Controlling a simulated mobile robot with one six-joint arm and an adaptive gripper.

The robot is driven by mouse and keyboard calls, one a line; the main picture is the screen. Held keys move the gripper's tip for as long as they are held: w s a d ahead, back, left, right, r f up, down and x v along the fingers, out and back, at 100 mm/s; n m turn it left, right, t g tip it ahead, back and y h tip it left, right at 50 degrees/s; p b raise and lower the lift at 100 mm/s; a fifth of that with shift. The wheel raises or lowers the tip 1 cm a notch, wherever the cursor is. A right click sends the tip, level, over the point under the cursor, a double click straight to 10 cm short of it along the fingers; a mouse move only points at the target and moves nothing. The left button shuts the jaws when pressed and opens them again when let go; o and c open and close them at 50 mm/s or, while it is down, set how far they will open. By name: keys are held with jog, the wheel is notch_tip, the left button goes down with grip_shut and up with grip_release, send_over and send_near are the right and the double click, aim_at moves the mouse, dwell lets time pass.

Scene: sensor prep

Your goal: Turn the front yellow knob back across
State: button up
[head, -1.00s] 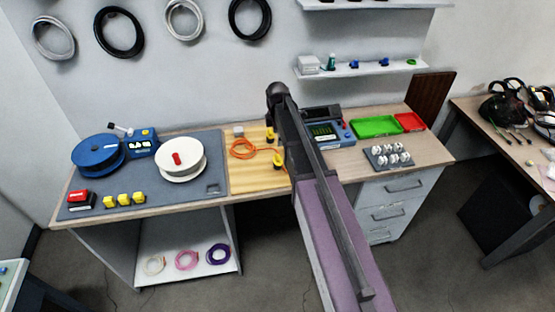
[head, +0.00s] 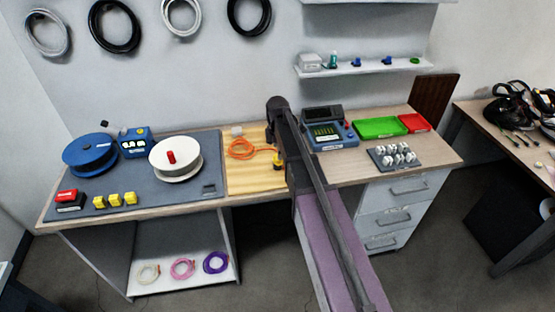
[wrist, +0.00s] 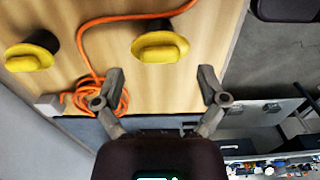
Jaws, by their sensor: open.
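The front yellow knob (wrist: 160,46) sits on a dark round base on the wooden board, nearest the board's edge. Its grip bar lies roughly crosswise in the wrist view. It also shows in the head view (head: 278,160), just left of my arm. A second yellow knob (wrist: 30,56) is farther left in the wrist view; my arm seems to hide it in the head view. My gripper (wrist: 162,82) is open and empty. Its fingertips show below the front knob, one to each side of it, apart from it in the picture. My gripper cannot be made out in the head view.
An orange cable (wrist: 87,50) runs past the knobs and coils near a small grey block (wrist: 48,104). A blue instrument (head: 326,133), a green tray (head: 380,127) and a red tray (head: 413,122) stand right of my arm. White and blue spools are left.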

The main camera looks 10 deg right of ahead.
jog(key=shift+f+b, duration=0.8)
jog(key=shift+f, duration=0.3)
jog(key=c, duration=1.2)
